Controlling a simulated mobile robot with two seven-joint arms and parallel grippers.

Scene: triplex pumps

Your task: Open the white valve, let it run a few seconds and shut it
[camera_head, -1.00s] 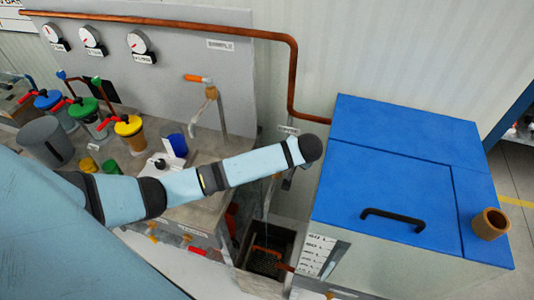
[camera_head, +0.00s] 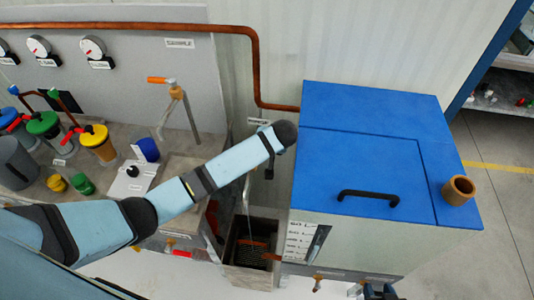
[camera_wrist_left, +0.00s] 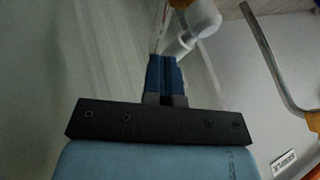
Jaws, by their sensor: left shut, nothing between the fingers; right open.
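No white valve shows clearly in the head view; the spot beyond my left forearm is partly hidden. In the left wrist view a white elbow fitting (camera_wrist_left: 204,20) with an orange part above it lies just beyond my left gripper (camera_wrist_left: 164,62). The blue fingers are shut and empty, close to the fitting; I cannot tell whether they touch it. My right gripper (camera_head: 378,291) shows only partly at the bottom edge, below the blue-lidded tank (camera_head: 350,165), open.
A tap with an orange handle (camera_head: 161,80) stands on the bench at left. A drain pit (camera_head: 243,277) lies below my left arm. A thin pale vertical line (camera_head: 247,195) shows above it; I cannot tell what it is. A copper pipe (camera_head: 255,60) runs along the wall.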

